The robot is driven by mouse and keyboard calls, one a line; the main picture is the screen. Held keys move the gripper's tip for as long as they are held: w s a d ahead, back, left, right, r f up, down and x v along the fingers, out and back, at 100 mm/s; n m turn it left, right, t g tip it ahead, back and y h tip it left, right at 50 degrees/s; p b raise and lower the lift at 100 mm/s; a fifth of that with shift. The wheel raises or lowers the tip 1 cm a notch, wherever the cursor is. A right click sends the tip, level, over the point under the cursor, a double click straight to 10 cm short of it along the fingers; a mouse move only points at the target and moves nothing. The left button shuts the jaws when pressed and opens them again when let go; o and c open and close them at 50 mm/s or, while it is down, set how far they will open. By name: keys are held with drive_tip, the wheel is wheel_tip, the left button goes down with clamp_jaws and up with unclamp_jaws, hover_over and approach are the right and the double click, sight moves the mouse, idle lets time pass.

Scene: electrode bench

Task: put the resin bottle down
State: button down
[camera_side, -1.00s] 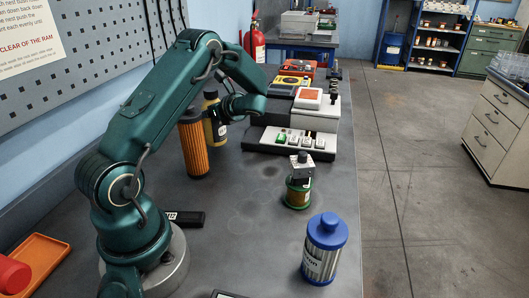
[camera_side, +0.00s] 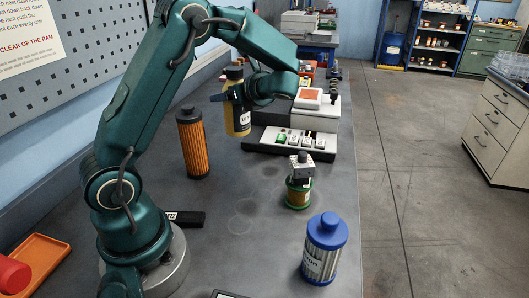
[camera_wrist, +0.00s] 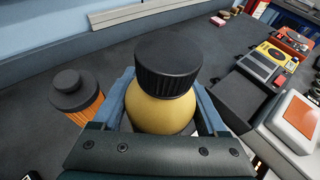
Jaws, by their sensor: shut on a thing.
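The resin bottle (camera_side: 238,118) is yellow with a black cap and a white label. My gripper (camera_side: 228,97) is shut on it, and the bottle looks upright. It seems raised above the bench, behind and right of the orange ribbed cylinder. In the wrist view the bottle (camera_wrist: 160,107) fills the middle, with its black cap toward the camera and blue fingers on both sides. Its lower part is hidden there by my gripper.
An orange ribbed cylinder with a dark cap (camera_side: 194,145) stands left of the bottle. A white and dark instrument (camera_side: 312,121) is to the right. The bench middle (camera_side: 230,215) is mostly clear.

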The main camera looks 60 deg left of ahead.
drive_tip(key=d, duration=0.1)
drive_tip(key=w+d+m+t, duration=0.1)
drive_tip(key=d, duration=0.1)
drive_tip(key=w+d+t, duration=0.1)
drive_tip(key=shift+d+r+m, duration=0.25)
drive_tip(key=shift+d+m, duration=0.05)
drive_tip(key=shift+m, duration=0.1)
drive_tip(key=shift+w+d+f, duration=0.1)
drive_tip(key=shift+d+f, duration=0.1)
drive_tip(key=shift+d, duration=0.05)
drive_tip(key=shift+f, duration=4.8)
drive_tip(key=shift+f, duration=0.15)
unclamp_jaws()
